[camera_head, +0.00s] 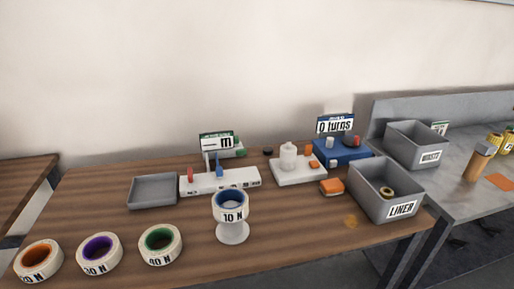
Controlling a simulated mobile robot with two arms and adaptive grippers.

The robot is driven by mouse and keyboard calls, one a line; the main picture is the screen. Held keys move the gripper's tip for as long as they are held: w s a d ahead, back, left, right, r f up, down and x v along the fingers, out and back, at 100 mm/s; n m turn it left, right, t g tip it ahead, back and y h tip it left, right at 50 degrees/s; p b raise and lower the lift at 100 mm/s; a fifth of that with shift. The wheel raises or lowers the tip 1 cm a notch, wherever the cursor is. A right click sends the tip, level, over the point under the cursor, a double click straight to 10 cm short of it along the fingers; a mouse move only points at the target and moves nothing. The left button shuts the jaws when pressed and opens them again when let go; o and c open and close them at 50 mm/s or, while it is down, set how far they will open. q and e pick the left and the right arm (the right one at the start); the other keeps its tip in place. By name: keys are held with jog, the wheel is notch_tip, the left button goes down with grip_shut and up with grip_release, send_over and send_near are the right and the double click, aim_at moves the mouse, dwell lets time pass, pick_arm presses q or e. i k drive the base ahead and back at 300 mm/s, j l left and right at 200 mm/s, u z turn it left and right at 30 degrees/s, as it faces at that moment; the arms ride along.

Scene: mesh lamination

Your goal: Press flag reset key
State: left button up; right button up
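No key is readably marked as the flag reset key. A blue device (336,156) at the back right of the wooden table carries a "0 turns" sign (335,124), a small white knob (331,142) and a red-and-grey part (351,141). A device with an "m" sign (216,141) and a green part (240,153) stands at the back middle. A long white block (243,181) in front of it has a red part (190,174) and a blue part (220,173). Neither of my grippers is in view.
A "WASTE" bin (415,148) is on the grey bench.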

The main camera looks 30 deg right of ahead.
aim_at(314, 164)
jog(key=z, duration=1.25)
